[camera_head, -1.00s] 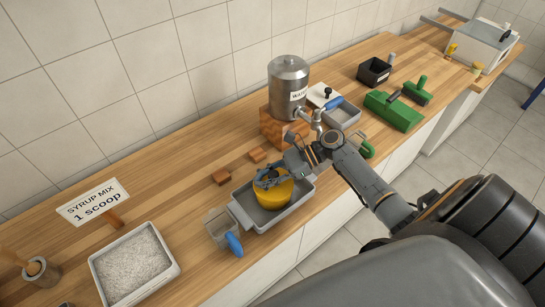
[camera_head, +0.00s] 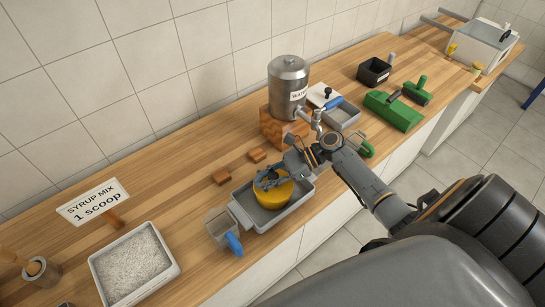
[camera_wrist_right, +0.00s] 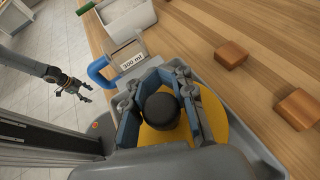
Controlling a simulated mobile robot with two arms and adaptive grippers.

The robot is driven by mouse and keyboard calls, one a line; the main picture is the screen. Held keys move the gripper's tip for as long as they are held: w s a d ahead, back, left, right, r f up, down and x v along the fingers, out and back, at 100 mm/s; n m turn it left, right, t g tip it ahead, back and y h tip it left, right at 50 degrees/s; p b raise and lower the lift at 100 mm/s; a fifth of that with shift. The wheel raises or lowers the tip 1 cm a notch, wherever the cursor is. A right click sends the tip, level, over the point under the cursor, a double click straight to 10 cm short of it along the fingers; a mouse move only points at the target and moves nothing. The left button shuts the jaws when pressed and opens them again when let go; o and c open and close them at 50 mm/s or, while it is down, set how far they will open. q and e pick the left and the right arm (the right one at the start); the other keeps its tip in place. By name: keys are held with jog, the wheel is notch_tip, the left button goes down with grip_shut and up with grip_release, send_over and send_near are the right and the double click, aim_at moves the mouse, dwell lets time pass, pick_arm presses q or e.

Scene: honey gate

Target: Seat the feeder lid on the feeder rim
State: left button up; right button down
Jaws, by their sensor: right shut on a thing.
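A yellow round feeder (camera_head: 272,198) sits in a grey tray. My right gripper (camera_head: 271,181) is right above it and covers much of its top. In the right wrist view, my right gripper (camera_wrist_right: 163,108) is shut on the black knob (camera_wrist_right: 161,111) of the yellow feeder lid (camera_wrist_right: 208,115). The lid's disc spreads out under the fingers. The rim is hidden, so I cannot tell whether the lid touches it or sits level. My left gripper (camera_wrist_right: 76,90) shows small at the left of the right wrist view, empty, fingers apart, away from the counter.
The grey tray (camera_head: 302,190) surrounds the feeder. A measuring jug (camera_head: 222,227) with a blue handle stands close by its left. Wooden blocks (camera_head: 222,177) lie behind. A metal water tank (camera_head: 289,84) stands on bricks farther back. A white granule tray (camera_head: 133,262) is at front left.

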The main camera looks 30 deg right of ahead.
aim_at(273, 175)
jog(key=shift+s+f, duration=0.1)
dwell(0.3)
jog(key=shift+p, duration=0.35)
jog(key=shift+f, duration=0.1)
jog(key=c, duration=1.3)
grip_release()
jog(key=shift+d+r, duration=0.2)
jog(key=shift+r, duration=0.05)
jog(key=shift+d, duration=0.1)
jog(key=shift+p+v, duration=0.9)
jog(key=shift+v, duration=0.55)
